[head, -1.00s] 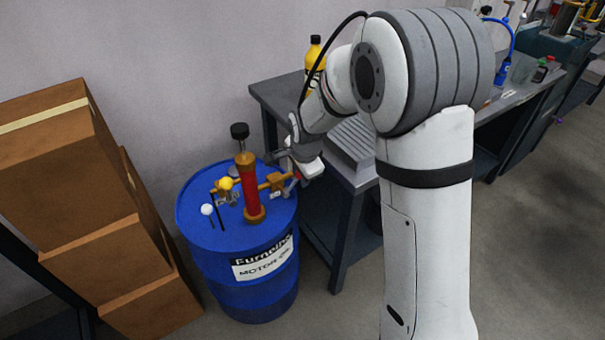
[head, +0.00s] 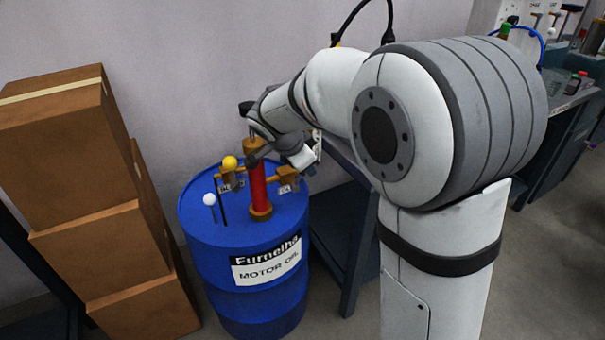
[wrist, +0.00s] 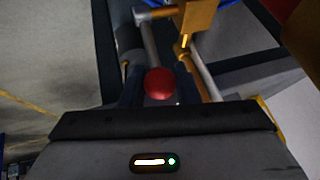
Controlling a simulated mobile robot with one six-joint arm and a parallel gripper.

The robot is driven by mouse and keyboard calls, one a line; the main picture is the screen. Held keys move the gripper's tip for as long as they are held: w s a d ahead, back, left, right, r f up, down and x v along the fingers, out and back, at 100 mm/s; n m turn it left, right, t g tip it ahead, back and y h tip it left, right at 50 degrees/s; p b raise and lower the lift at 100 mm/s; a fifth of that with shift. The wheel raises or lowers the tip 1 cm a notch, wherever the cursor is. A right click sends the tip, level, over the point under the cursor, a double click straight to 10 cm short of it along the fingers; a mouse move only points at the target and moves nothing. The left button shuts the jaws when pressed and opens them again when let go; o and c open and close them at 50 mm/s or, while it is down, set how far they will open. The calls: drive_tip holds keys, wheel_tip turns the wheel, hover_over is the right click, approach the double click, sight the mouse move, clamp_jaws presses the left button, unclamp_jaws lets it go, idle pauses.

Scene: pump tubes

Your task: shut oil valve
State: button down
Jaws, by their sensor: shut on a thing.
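In the head view a red pump (head: 258,184) with brass fittings stands on the blue motor oil drum (head: 252,262). A brass valve (head: 288,177) on its right side carries a small tag too small to read. A second valve with a yellow ball knob (head: 230,162) is on the left. My gripper (head: 312,155) is beside and just above the right valve, partly hidden by my own wrist. In the wrist view a red ball knob (wrist: 158,84) sits between my fingers, which are shut on it. The brass valve body (wrist: 197,18) is just beyond it. Its handle is mostly hidden.
A white ball knob (head: 209,199) stands on a thin rod at the drum's left. Stacked cardboard boxes (head: 85,200) are close on the left. A grey workbench (head: 352,215) is close on the right, partly behind my arm. The wall is behind the drum.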

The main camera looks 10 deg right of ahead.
drive_tip(key=shift+w+a+r, duration=0.2)
drive_tip(key=shift+a+r, duration=0.05)
drive_tip(key=c, duration=1.4)
unclamp_jaws()
drive_tip(key=shift+f, duration=0.1)
drive_tip(key=shift+d, duration=0.1)
drive_tip(key=p+v, duration=0.1)
drive_tip(key=v, duration=0.6)
drive_tip(key=shift+s+a+r+p, duration=0.25)
drive_tip(key=shift+p, duration=0.1)
drive_tip(key=shift+c, duration=0.3)
